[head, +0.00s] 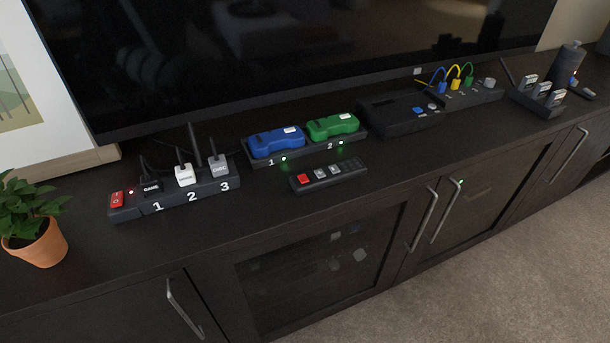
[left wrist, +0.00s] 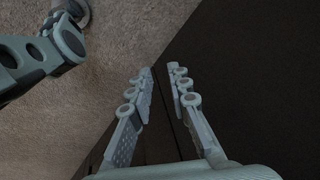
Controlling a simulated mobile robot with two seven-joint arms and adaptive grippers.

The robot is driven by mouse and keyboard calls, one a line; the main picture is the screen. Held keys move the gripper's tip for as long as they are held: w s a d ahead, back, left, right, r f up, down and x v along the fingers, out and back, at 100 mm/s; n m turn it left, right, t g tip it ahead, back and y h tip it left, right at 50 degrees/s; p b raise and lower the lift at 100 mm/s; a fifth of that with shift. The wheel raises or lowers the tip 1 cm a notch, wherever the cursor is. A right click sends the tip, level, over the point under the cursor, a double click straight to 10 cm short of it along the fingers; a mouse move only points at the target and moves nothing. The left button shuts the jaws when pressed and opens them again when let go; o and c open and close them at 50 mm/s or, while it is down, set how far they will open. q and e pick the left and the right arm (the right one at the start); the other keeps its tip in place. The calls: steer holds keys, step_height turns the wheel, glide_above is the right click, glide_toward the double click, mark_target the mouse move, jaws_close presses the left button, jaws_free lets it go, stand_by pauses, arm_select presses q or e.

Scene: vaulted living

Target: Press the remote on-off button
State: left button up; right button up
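The remote (head: 328,175) is a dark slab lying on the cabinet top near its front edge, in the middle of the head view. A red button (head: 303,179) sits at its left end, with grey-white buttons to the right of it. My left gripper (left wrist: 160,75) shows only in the left wrist view. Its two fingers are apart with nothing between them, above carpet and a dark surface. The remote is not in that view.
Behind the remote, a dock (head: 262,159) holds blue and green controllers. A power strip (head: 180,198) with plugs lies to the left, near a potted plant (head: 38,240). A black box (head: 395,126) stands to the right. The cabinet top (head: 250,215) left-front of the remote is clear.

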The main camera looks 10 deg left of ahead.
arm_select(q)
steer(key=shift+c, duration=0.5)
jaws_close()
stand_by(0.8)
